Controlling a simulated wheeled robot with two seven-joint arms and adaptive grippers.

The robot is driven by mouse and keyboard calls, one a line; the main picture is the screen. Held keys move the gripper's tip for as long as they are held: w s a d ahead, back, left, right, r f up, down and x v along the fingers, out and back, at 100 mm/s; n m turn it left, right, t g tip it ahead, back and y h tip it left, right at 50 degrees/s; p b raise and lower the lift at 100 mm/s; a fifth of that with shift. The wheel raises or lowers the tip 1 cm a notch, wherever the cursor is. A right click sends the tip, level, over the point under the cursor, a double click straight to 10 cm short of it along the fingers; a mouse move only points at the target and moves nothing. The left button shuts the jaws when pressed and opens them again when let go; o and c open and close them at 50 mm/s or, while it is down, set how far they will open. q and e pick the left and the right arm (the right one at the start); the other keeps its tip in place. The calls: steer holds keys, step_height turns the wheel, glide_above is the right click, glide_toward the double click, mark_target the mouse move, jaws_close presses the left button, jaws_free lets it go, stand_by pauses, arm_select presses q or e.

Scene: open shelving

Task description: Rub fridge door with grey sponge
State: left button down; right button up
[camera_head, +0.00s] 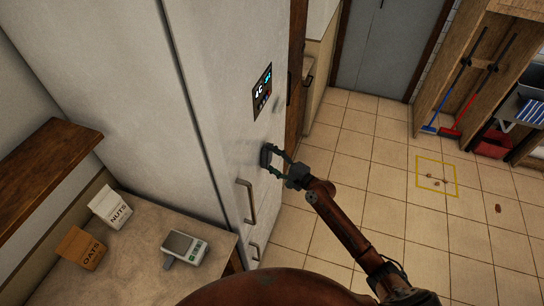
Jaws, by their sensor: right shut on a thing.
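The tall off-white fridge door (222,85) fills the upper middle of the view. It has a small dark display panel (262,91) and a handle (247,201) below. My right gripper (274,162) is at the door surface, between the panel and the handle. It is shut on a small dark grey block, the grey sponge (265,157), which appears to be against the door. A faint greyish smudge (240,152) shows on the door just left of the sponge. My left gripper is not in view.
A counter (135,260) at the lower left holds a nuts box (111,207), an oats box (81,247) and a scale (184,247). Tiled floor (375,160) is open at the right, with a yellow square outline around small brown bits. Shelving (480,60) holds a blue and a red broom.

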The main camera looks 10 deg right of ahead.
steer(key=shift+a+f, duration=0.1)
steer(key=shift+a, duration=0.05)
steer(key=s+d, duration=0.1)
steer(key=s+d+b, duration=0.1)
steer(key=d, duration=0.1)
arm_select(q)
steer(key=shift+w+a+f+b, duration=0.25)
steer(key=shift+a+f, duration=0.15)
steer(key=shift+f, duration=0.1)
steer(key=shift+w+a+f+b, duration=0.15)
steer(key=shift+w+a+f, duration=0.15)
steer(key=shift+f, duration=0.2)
arm_select(e)
steer(key=shift+s+d, duration=0.65)
steer(key=shift+d, duration=0.35)
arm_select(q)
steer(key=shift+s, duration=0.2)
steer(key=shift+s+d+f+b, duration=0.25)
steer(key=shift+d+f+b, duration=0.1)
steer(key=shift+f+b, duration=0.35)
arm_select(e)
steer(key=shift+s+d, duration=0.45)
steer(key=shift+d, duration=0.2)
steer(key=shift+s+d, duration=0.4)
steer(key=shift+d, duration=0.2)
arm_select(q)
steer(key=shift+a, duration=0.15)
